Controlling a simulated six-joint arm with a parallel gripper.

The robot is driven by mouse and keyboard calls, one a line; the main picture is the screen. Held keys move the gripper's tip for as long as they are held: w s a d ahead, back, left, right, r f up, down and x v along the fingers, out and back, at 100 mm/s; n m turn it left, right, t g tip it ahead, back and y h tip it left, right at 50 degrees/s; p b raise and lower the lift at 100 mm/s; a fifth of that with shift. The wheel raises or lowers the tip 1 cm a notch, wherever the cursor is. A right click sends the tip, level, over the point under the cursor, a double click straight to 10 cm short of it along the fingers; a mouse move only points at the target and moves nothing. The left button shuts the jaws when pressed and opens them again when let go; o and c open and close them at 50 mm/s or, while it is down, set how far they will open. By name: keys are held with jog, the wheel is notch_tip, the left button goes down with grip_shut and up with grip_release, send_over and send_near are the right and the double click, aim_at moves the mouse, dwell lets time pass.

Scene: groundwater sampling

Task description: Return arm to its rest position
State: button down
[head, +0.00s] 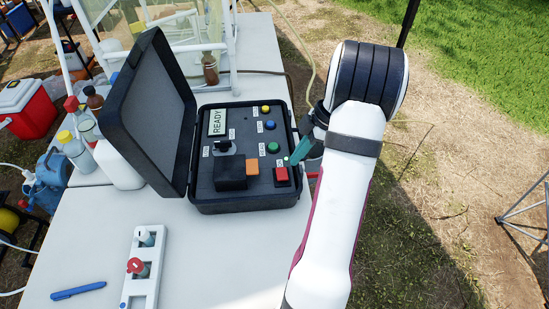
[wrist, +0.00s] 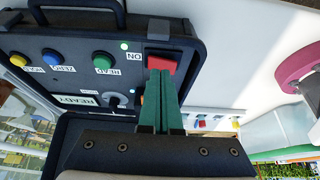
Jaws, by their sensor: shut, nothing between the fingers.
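My gripper (head: 293,159) is shut and empty, its teal fingers together, at the right edge of an open black instrument case (head: 245,203). In the wrist view the fingertips (wrist: 161,76) are right by the red switch (wrist: 163,62); I cannot tell if they touch it. The red switch also shows in the head view (head: 281,174), just below and left of the fingertips. A small green light beside the ON label is lit. The case display (head: 218,122) reads READY. My arm reaches up from the bottom and bends down to the case.
The case lid (head: 150,110) stands open on the left. A white rack (head: 140,293) with capped vials and a blue pen (head: 78,291) lie on the white table (head: 205,270). Bottles stand behind the lid. Open grass lies to the right.

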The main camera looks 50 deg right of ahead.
jog(key=w+a+r+m+g, duration=0.1)
jog(key=a+r+m, duration=0.3)
jog(key=a, duration=0.7)
jog(key=w+a+r+m+g, duration=0.1)
jog(key=a+r+m+g, duration=0.15)
jog(key=a+r, duration=0.6)
jog(key=s+a+f+m+h, duration=0.1)
jog(key=s+a+f+m, duration=0.2)
jog(key=s+a+m, duration=0.5)
jog(key=s+a, duration=0.5)
jog(key=a, duration=0.3)
jog(key=shift+a+h, duration=0.3)
jog(key=shift+a, duration=0.05)
